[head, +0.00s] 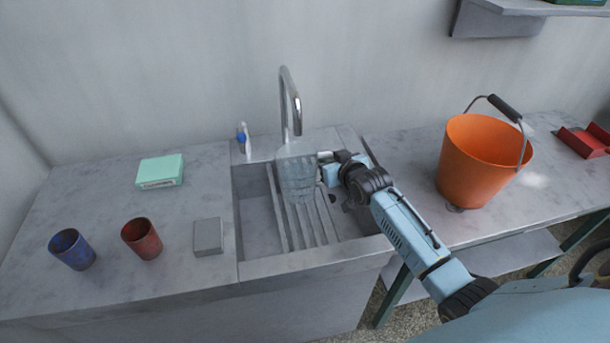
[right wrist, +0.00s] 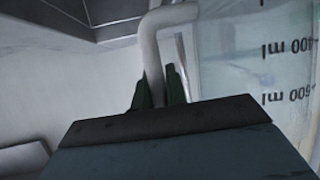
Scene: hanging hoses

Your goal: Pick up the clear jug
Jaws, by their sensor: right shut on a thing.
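The clear jug (head: 297,174) is see-through and is in the sink area below the tap spout, in front of the faucet. Its wall with printed volume marks fills the right side of the right wrist view (right wrist: 265,70). My right gripper (head: 325,170) is at the jug's right side. In the right wrist view its dark green fingers (right wrist: 159,88) are shut on the jug's pale handle (right wrist: 152,45). I cannot tell whether the jug's base touches the ribbed drainer below it. My left gripper is not in view.
The chrome faucet (head: 288,100) rises just behind the jug. The sink (head: 255,215) has raised edges. An orange bucket (head: 477,165) stands to the right. A blue cup (head: 72,250), a red cup (head: 142,239), a grey block (head: 208,236) and a mint box (head: 160,171) are on the left counter.

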